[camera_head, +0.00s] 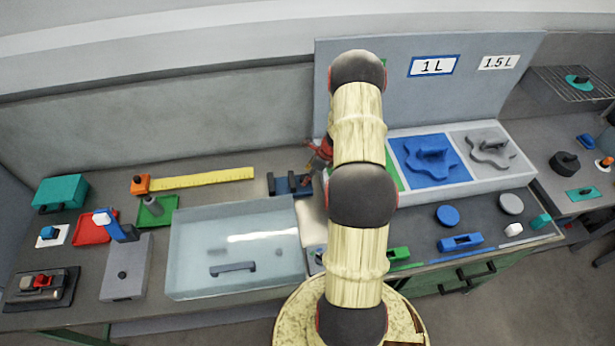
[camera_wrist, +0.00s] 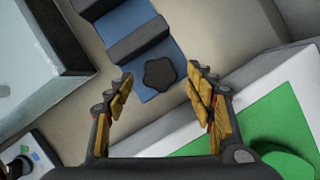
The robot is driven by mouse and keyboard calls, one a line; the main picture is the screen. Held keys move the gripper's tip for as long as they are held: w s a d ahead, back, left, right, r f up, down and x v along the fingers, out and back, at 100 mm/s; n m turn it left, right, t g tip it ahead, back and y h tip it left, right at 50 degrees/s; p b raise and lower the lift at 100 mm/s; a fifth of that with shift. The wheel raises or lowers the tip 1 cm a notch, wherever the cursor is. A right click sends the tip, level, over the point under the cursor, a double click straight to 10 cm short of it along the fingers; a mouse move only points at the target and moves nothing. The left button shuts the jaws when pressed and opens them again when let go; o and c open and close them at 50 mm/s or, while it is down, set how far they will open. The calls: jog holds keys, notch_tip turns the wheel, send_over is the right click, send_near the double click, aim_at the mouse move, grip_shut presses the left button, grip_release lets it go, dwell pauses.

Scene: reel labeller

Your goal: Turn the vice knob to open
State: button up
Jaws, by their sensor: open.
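The vice (camera_head: 285,181) is blue with dark jaws and stands on the bench left of my arm in the head view. In the wrist view the vice (camera_wrist: 164,50) lies at the top centre, with a gap between its two dark jaw blocks. Its dark, lobed knob (camera_wrist: 159,74) shows at the vice's near end. My gripper (camera_wrist: 160,76) is open and empty, its yellow-padded fingers on either side of the knob in the picture. I cannot tell the height gap, and no contact shows. In the head view my gripper (camera_head: 312,165) is partly hidden by my arm.
A clear lidded box (camera_head: 237,285) stands left of the vice. A white tray (camera_head: 513,182) with green, blue and grey sections lies to the right; its green section (camera_wrist: 245,130) is close to my right finger. A tall grey panel (camera_head: 460,100) stands behind.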

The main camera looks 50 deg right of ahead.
jog(key=shift+w+f, duration=0.2)
jog(key=shift+f, duration=0.3)
jog(key=c, duration=1.1)
jog(key=shift+c, duration=0.3)
